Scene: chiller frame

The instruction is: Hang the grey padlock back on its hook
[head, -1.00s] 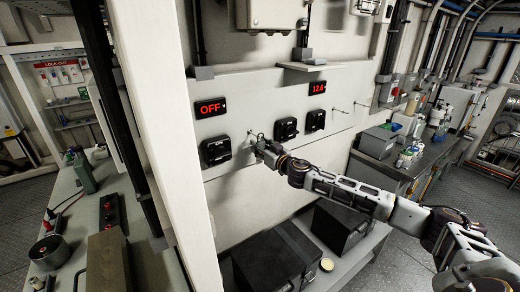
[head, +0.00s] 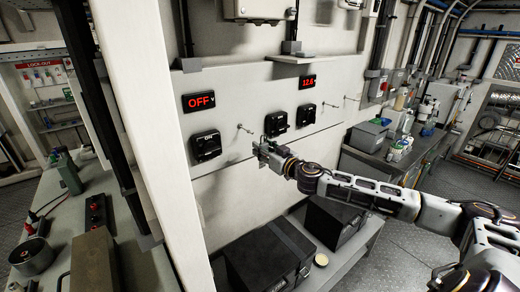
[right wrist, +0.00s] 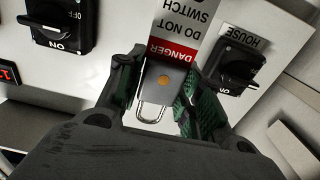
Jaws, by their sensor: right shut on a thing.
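The grey padlock (right wrist: 164,82) shows in the right wrist view with its body between my finger pads and its shackle pointing to the picture's bottom. It has an orange dot. A red and white danger tag (right wrist: 182,35) lies at its upper end; how it is attached is unclear. My right gripper (head: 265,149) is shut on the padlock, in front of the wall panel; it also shows in the right wrist view (right wrist: 165,90). A thin hook (head: 242,128) sticks out of the panel, up and left of the gripper and apart from it. My left gripper is not in view.
Black rotary switches flank the hook: one at left (head: 206,146) and one at right (head: 276,123). Another switch (head: 306,114) and hook (head: 336,110) sit farther right. A white post (head: 150,120) stands at left. Black boxes (head: 268,258) lie below.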

